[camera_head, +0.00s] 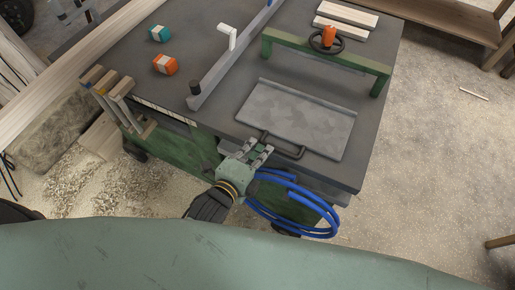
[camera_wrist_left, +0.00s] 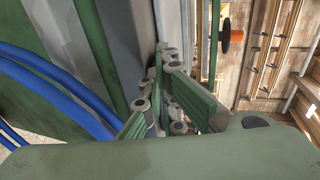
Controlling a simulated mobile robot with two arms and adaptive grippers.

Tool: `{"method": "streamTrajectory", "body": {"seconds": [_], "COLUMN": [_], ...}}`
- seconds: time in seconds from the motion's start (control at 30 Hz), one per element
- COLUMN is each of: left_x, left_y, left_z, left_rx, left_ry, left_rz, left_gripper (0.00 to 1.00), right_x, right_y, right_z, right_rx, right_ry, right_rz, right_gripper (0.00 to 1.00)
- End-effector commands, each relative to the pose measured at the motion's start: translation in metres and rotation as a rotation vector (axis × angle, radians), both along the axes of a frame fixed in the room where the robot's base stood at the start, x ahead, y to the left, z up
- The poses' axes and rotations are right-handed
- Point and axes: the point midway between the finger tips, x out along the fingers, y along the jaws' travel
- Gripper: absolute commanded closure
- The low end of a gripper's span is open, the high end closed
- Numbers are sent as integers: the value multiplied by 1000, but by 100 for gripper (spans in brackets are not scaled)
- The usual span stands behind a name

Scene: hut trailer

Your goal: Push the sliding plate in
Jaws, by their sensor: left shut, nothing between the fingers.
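The sliding plate (camera_head: 295,117) is a grey metal sheet lying on the dark top of a green machine table (camera_head: 372,172). Its dark handle (camera_head: 284,150) is at the near edge, towards me. My left gripper (camera_head: 262,152) is at the table's near edge, just left of the handle, with its fingers pointing at the plate. The fingers are shut with nothing between them. I cannot tell whether they touch the handle. In the left wrist view the fingers (camera_wrist_left: 165,95) show close beside the table edge. My right gripper is not in view.
A grey fence (camera_head: 235,58) with a white lever runs along the table left of the plate. A green bridge with an orange-knobbed wheel (camera_head: 328,39) stands behind it. Blue hoses (camera_head: 300,213) hang below the near edge. Orange (camera_head: 165,65) and teal (camera_head: 159,34) boxes lie left.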

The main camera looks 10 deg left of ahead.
Motion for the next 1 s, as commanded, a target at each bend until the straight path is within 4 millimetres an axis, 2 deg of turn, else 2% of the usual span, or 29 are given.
{"method": "streamTrajectory", "body": {"seconds": [0.17,0.5,0.7,0.83,1.0], "left_x": [24,109,150,166,176], "left_y": [-6,-29,-40,-45,-47], "left_z": [3,1,0,0,1], "left_rx": [0,1,0,1,0], "left_ry": [-6,-8,-5,-4,-2], "left_rz": [-2,-1,-1,-1,0], "left_gripper": [100,100,100,100,100], "right_x": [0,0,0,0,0], "right_y": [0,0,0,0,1], "right_z": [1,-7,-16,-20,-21], "right_rx": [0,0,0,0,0], "right_ry": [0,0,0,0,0], "right_rz": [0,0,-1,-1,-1], "right_gripper": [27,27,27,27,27]}}
